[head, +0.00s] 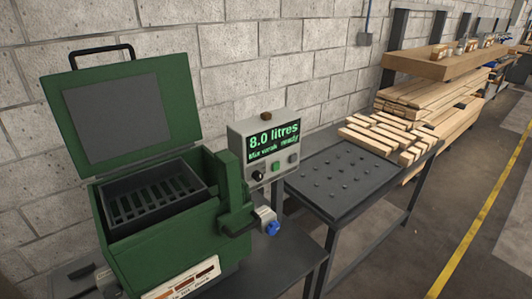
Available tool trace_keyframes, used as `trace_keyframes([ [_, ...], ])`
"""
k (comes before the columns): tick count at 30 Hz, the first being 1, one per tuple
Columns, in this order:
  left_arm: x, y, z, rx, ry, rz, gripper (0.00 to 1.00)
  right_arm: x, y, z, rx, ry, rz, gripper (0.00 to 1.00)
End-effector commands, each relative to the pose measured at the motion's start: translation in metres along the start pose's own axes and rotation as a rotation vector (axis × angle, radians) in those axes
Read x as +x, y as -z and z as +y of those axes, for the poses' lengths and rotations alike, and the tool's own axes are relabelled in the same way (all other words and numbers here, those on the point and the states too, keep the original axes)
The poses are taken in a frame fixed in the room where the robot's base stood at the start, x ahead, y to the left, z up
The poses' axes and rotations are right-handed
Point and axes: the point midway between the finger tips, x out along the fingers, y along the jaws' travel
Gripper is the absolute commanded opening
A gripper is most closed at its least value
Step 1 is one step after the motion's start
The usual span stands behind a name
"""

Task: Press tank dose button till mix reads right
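A green tank (165,238) stands at the left with its lid (135,112) raised. A dark slotted basket (150,200) shows in its opening; no liquid can be made out. A grey control box (239,138) stands at the tank's right. Its lit screen (274,141) reads "8.0 litres", with a smaller line that looks like "Mix weak" and "ready". Below the screen are a black knob (257,175), a green button (276,167) and a grey button (292,159); their labels are not readable. I cannot make out either of my grippers.
A blue-knobbed fitting (272,228) juts from the tank's right side. A colour-swatch label (185,281) is on its front. A dark bench (340,190) with small studs and stacked timber (390,135) stands right. A block wall is behind; the floor at right is clear.

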Motion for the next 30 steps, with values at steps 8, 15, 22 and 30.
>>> trace_keyframes([
  [8,0.0000,0.0000,0.0000,0.000,0.000,0.000,0.50,0.0000,0.0000,0.0000,0.000,0.000,0.000,1.00],
  [15,0.0000,0.0000,0.0000,0.000,0.000,0.000,0.50,0.0000,0.0000,0.0000,0.000,0.000,0.000,0.73],
  [22,0.0000,0.0000,0.0000,0.000,0.000,0.000,0.50,0.0000,0.0000,0.0000,0.000,0.000,0.000,0.32],
  [30,0.0000,0.0000,0.0000,0.000,0.000,0.000,0.50,0.0000,0.0000,0.0000,0.000,0.000,0.000,0.00],
])
